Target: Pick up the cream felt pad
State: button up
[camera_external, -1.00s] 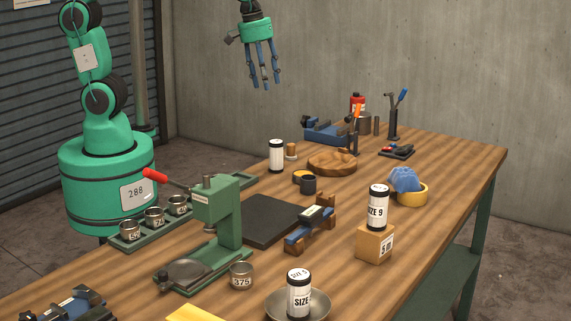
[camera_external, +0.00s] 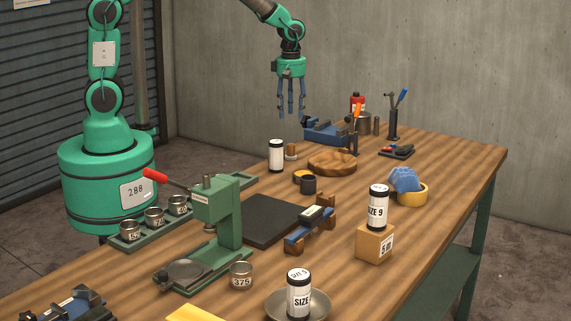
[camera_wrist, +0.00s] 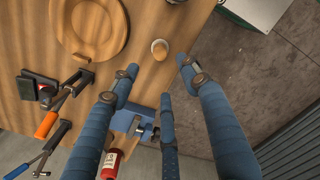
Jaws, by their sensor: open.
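The only cream-coloured piece I make out near my gripper is a small round thing with a cream top and tan side, apparently the cream felt pad (camera_wrist: 160,47). In the external view it seems to be the small tan piece (camera_external: 291,151) standing beside a black-and-white can. My gripper (camera_external: 291,113) hangs fingers-down above the far left part of the table, with its three blue fingers spread and empty. In the wrist view the fingertips (camera_wrist: 160,78) are spread near the cream-topped piece, which lies just beyond them, untouched.
A round wooden dish (camera_external: 332,162) is close to the right. A blue vise (camera_external: 326,133) and a red bottle (camera_external: 357,103) stand behind. The black-and-white can (camera_external: 276,156) is close on the left. A green press (camera_external: 222,215) and dark mat (camera_external: 272,220) are nearer the camera.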

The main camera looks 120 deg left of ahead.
aim_at(291, 144)
jog(key=shift+f+b, duration=0.55)
jog(key=shift+f, duration=3.75)
jog(key=shift+a+f+b, duration=0.1)
jog(key=shift+f+b, duration=0.45)
jog(key=shift+f, duration=2.1)
jog(key=shift+c, duration=0.3)
grip_shut()
